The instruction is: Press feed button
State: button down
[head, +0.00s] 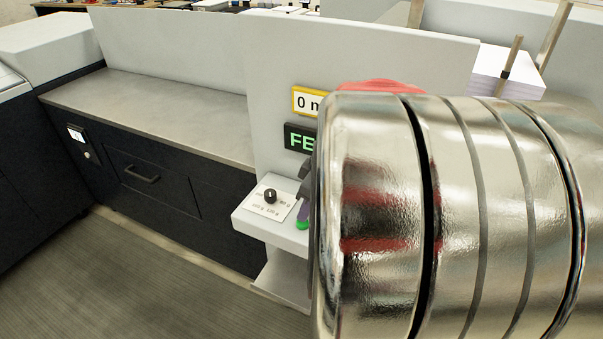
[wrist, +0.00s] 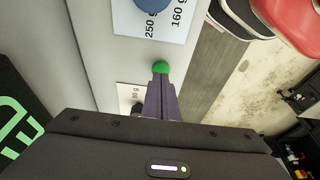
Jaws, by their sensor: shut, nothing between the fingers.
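The feed button is a small green round cap (wrist: 160,67) on the light grey panel in the wrist view. It also shows in the head view (head: 301,224), partly covered by my gripper. My gripper (wrist: 161,82) is shut and empty, its purple-grey fingers together. The fingertips lie right at the near edge of the green cap in the wrist view. I cannot tell whether they touch it. In the head view, my gripper (head: 304,212) shows only in part, at the control ledge, and my shiny arm hides the rest.
A black dial (head: 270,195) on a white label plate (head: 267,208) sits left of the button. A dark sign with green letters (head: 300,138) and a yellow-framed display (head: 305,101) are above, partly hidden. A paper stack (head: 508,72) stands at right. A grey counter (head: 160,112) lies left.

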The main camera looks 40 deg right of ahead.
jog(key=v, duration=1.1)
jog(key=shift+w+r, duration=0.15)
jog(key=shift+r, duration=0.2)
